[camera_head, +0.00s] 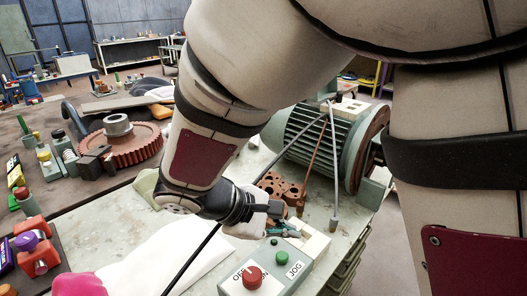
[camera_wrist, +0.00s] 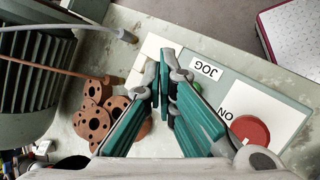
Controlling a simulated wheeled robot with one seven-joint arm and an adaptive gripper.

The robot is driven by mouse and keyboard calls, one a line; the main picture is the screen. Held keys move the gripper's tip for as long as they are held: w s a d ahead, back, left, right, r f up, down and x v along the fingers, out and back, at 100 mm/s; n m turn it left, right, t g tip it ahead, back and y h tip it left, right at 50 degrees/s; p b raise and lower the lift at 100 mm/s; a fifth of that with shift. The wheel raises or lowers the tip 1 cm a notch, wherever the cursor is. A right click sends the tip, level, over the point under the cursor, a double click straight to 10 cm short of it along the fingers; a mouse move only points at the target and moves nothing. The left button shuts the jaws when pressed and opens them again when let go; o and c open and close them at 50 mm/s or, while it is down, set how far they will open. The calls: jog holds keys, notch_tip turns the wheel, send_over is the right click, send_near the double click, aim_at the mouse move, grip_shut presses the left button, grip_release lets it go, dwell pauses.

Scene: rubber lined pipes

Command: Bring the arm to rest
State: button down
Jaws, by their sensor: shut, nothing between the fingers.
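My gripper (camera_head: 276,222) hangs low over the workbench in the head view, at the end of my bent arm. In the wrist view its two green fingers (camera_wrist: 165,68) come together at the tips with nothing between them. Below it is a control box (camera_head: 237,291) with a red button (camera_head: 252,277), a green button (camera_head: 282,257) and a JOG label. In the wrist view the box (camera_wrist: 222,88) lies under and right of the fingers, with its red button (camera_wrist: 250,130) by the right finger. I cannot tell the exact gap between gripper and box.
A green finned motor (camera_head: 312,132) stands behind the gripper, with thin rods leaning by it. Brown holed blocks (camera_wrist: 97,118) lie left of the fingers in the wrist view. A large brown gear (camera_head: 125,147) and small items crowd the left table. Open floor shows right of the bench.

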jog(key=s+d+r+m+t+y+p, duration=0.1)
jog(key=s+d+r+m+y, duration=0.7)
jog(key=s+d+r+m, duration=0.4)
jog(key=shift+s+d+r+m+y, duration=0.35)
jog(key=shift+s+d+m, duration=0.3)
jog(key=shift+s, duration=1.7)
dwell(1.5)
